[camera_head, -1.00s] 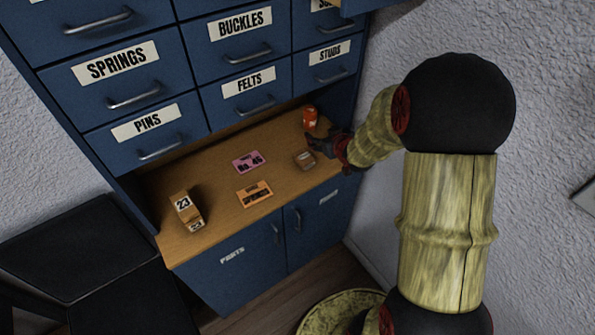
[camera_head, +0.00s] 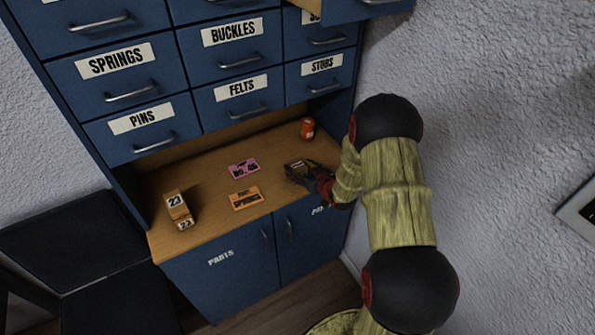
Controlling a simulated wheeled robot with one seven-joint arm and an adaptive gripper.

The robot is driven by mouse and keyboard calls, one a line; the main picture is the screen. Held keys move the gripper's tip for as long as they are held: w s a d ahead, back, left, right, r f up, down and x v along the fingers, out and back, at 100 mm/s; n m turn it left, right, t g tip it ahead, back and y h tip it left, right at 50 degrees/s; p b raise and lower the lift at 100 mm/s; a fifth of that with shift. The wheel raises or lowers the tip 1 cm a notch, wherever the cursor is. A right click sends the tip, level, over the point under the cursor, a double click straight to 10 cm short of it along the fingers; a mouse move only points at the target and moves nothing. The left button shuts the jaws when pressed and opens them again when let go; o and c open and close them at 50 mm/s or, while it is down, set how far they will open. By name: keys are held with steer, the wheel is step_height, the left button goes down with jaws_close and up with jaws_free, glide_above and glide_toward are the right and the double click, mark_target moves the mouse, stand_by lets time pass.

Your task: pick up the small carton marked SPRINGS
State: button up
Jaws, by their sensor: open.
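A small brown carton (camera_head: 299,164) sits on the right part of the wooden counter; its marking is too small to read. My gripper (camera_head: 300,172) is open and right at this carton, reaching in from the right. Its dark fingers hide part of the carton, and I cannot tell whether they touch it. The word SPRINGS seems to show on a flat orange card (camera_head: 245,199) on the counter, and it shows clearly on a drawer label (camera_head: 116,60).
Blue drawers (camera_head: 237,97) rise behind. An open drawer (camera_head: 360,8) juts out above.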

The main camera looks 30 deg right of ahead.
steer(key=shift+x, duration=0.95)
steer(key=shift+c, duration=0.4)
steer(key=c, duration=1.3)
steer(key=shift+o, duration=0.2)
steer(key=shift+r, duration=0.15)
